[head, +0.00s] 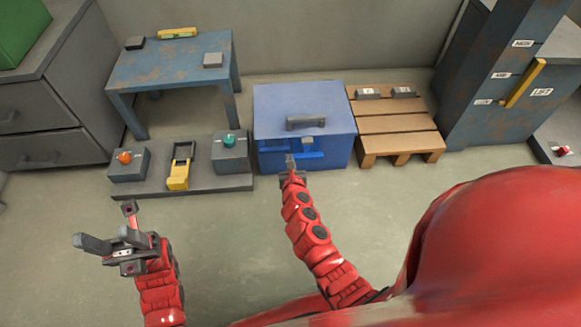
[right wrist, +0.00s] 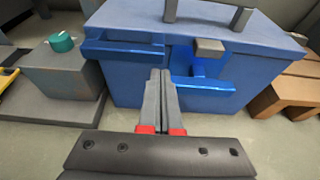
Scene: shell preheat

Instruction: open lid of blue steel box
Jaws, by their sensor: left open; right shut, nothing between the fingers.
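The blue steel box (head: 337,112) stands on the floor in the middle of the head view, its lid down. A dark grey handle (head: 305,122) is fixed on top of the lid. Its front carries brighter blue bars (right wrist: 122,51), one upper left and one lower right (right wrist: 205,86), with a small grey block (right wrist: 209,47) at the lid edge. My right gripper (head: 290,162) is shut and empty, its tips in front of the box between the bars; I cannot tell whether they touch. My left gripper (head: 106,240) is open and empty over the floor at lower left.
Left of the box is a low grey platform (head: 210,184) with an orange-knob box (head: 126,164), a yellow lever (head: 179,172) and a teal-knob box (head: 231,150). A wooden pallet (head: 396,124) stands close on the right. The floor in front is clear.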

